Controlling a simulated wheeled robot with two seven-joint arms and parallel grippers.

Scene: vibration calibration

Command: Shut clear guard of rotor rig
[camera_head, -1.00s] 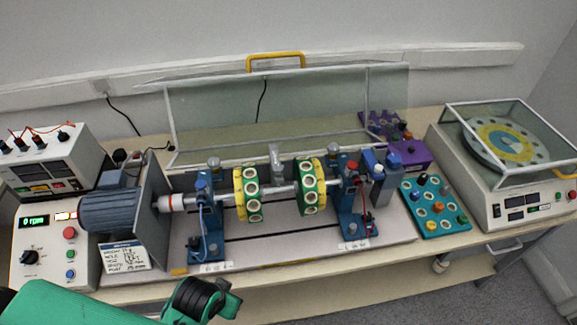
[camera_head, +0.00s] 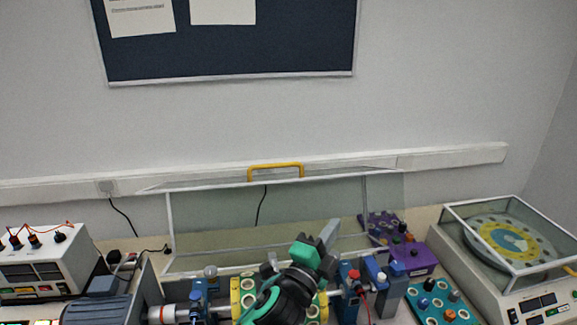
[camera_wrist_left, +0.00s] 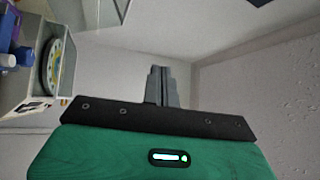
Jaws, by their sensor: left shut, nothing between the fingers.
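The clear guard (camera_head: 215,222) of the rotor rig stands raised behind the shaft, a see-through panel in a pale frame. Its yellow handle (camera_head: 275,166) is on the top edge. The rig's blue-grey motor (camera_head: 95,309) and yellow-and-green rotor disc (camera_head: 240,297) show low in the head view, partly cut off and hidden by my left arm. My left gripper (camera_head: 330,232) is shut and empty, pointing up in front of the guard's lower right part, apart from the handle. Its fingers also show in the left wrist view (camera_wrist_left: 161,85). My right gripper is out of view.
A turntable unit (camera_head: 505,247) under a clear cover stands at right. A purple box (camera_head: 415,262) and a teal tray (camera_head: 437,302) with knobs lie between it and the rig. A white control box (camera_head: 42,262) with cables stands at left. A wall rail runs behind the guard.

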